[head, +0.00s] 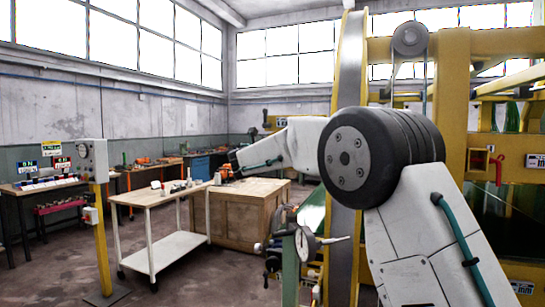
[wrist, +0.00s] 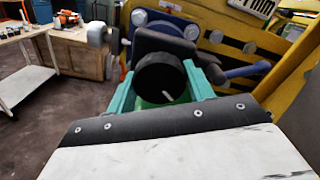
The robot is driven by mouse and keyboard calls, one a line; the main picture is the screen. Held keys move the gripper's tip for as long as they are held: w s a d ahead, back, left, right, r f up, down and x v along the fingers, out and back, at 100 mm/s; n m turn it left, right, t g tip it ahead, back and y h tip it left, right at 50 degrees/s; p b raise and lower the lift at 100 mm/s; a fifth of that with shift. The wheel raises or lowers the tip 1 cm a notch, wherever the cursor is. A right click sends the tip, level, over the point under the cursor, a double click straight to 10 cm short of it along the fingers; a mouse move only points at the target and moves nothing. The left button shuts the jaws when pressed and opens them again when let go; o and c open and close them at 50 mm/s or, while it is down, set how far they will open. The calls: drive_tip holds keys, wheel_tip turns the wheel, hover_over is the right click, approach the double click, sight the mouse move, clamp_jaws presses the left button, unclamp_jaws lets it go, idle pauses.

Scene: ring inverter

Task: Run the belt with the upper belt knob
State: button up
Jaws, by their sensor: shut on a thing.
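In the wrist view, a round black knob (wrist: 158,74) with a pale mark on its face sits between the two teal fingers of my gripper (wrist: 162,68). The fingers are closed against its sides. The knob is in front of a blue and black fitting (wrist: 172,28) on the yellow machine frame (wrist: 225,45). I cannot tell from these views whether it is the upper belt knob. In the head view, my arm reaches left across the machine, and I cannot make out the fingers or the held knob. The belt's motion cannot be told.
A grey lever with a pale end (wrist: 100,35) is left of the knob, and a blue handle (wrist: 248,70) is right. In the head view, a white cart (head: 160,222) and wooden crate (head: 245,215) stand left of the machine. A yellow post (head: 102,235) is farther left. Floor between is clear.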

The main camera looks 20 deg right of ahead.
drive_tip(key=shift+f, duration=0.15)
drive_tip(key=o, duration=1)
drive_tip(key=shift+c, duration=0.2)
drive_tip(key=v, duration=0.7)
drive_tip(key=shift+s+a, duration=0.25)
drive_tip(key=shift+a, duration=0.05)
